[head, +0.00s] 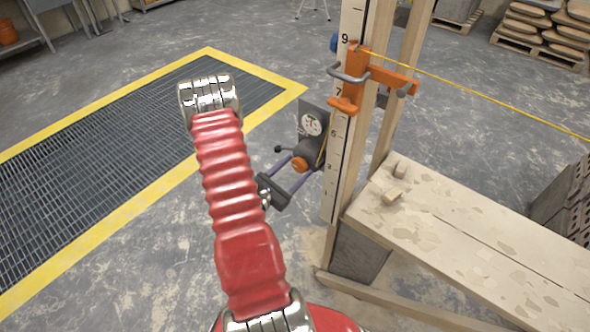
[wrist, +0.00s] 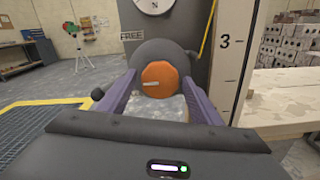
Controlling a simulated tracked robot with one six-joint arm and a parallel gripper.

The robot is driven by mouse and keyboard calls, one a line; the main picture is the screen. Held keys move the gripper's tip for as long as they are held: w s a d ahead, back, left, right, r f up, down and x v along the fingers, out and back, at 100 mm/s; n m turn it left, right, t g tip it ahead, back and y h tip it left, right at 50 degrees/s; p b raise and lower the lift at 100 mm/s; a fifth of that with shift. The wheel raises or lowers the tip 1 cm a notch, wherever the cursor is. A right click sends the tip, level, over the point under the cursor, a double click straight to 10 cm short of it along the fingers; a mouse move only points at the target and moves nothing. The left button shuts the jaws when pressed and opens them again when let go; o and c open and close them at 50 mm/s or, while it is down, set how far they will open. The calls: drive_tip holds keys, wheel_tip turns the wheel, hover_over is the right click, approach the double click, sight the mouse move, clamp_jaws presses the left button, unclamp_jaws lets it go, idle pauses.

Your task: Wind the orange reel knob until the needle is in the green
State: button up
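The orange reel knob (head: 299,164) sits on the front of a dark grey reel housing on the post. It also shows in the wrist view (wrist: 160,80), round with a small pale mark left of its middle. My gripper (wrist: 160,82) is open, its two purple fingers on either side of the knob with narrow gaps showing. I cannot tell how far the tips reach past its face. In the head view my gripper (head: 295,170) points at the knob. The dial (head: 312,124) is above the knob; its needle is too small to read, and the wrist view cuts the dial off.
A black-balled lever (head: 278,149) sticks out left of the reel, near a "FREE" label (wrist: 131,36). A numbered scale (head: 338,150) runs up the post. An orange clamp (head: 355,80) carries a yellow line rightward. A plank bench (head: 450,235) stands right; floor grating lies left.

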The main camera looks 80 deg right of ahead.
drive_tip(key=shift+o, duration=0.6)
drive_tip(key=shift+w+a, duration=0.1)
drive_tip(key=shift+w+a, duration=0.1)
drive_tip(key=shift+a, duration=0.1)
drive_tip(key=v, duration=1.3)
drive_tip(key=shift+a, duration=0.1)
